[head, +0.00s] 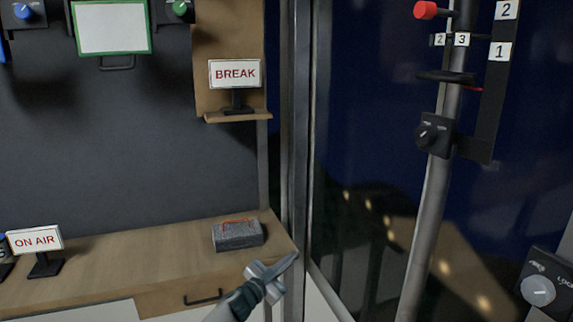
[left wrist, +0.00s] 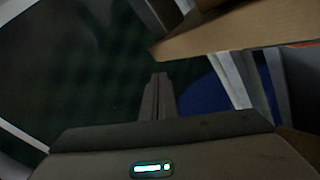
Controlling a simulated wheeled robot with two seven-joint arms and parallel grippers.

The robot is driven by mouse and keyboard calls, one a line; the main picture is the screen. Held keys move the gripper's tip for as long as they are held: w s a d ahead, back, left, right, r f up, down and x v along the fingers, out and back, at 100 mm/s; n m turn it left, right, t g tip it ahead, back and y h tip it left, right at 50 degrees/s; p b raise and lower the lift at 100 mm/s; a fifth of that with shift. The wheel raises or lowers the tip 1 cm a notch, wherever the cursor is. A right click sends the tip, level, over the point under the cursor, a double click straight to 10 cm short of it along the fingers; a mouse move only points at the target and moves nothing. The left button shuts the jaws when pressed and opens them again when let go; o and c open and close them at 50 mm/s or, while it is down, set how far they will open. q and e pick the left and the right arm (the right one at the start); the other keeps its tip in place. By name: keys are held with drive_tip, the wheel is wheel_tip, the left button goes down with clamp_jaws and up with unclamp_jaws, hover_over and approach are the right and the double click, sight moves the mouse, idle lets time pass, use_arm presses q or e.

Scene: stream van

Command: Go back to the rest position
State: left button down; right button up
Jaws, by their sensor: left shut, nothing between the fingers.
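My left gripper (head: 283,267) reaches in from the bottom of the head view, in front of the right end of the wooden counter (head: 150,262). Its fingers are shut with nothing between them, pointing up and to the right. In the left wrist view the closed fingers (left wrist: 159,95) show as a single narrow shape, near a wooden edge (left wrist: 230,38) at the upper right. My right gripper is in neither view.
A grey box (head: 238,236) lies on the counter just beyond the gripper. An ON AIR sign (head: 35,240) stands at left, a BREAK sign (head: 235,74) on a small shelf. A metal frame post (head: 296,130) and a pole with knobs (head: 436,190) are at right.

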use_arm(q)
drive_tip(key=s+a+f+n+g+y, duration=0.25)
drive_tip(key=s+a+f, duration=0.25)
drive_tip(key=s+f, duration=0.75)
drive_tip(key=s+a+f+n+g+y, duration=0.1)
drive_tip(key=s+a+f+n+y, duration=0.35)
drive_tip(key=f, duration=1.35)
drive_tip(key=s+a+f+n+g+y, duration=0.15)
drive_tip(key=s+a+f, duration=0.45)
drive_tip(key=s+f, duration=0.75)
drive_tip(key=s+a+f+g+y, duration=0.1)
drive_tip(key=s+a+f+g, duration=0.15)
drive_tip(key=s+f, duration=0.7)
drive_tip(key=s+a+f+g+y, duration=0.15)
drive_tip(key=s+a+f, duration=0.35)
drive_tip(key=s, duration=0.8)
drive_tip(key=s+a+f+n+g, duration=0.1)
drive_tip(key=s+f+g, duration=0.1)
drive_tip(key=s, duration=1.2)
drive_tip(key=s+a+f+n+g, duration=0.1)
drive_tip(key=s+f, duration=0.3)
drive_tip(key=s, duration=1.1)
drive_tip(key=shift+s+a+g+b, duration=0.15)
drive_tip(key=shift+a+g+b, duration=0.3)
drive_tip(key=shift+a+g, duration=0.35)
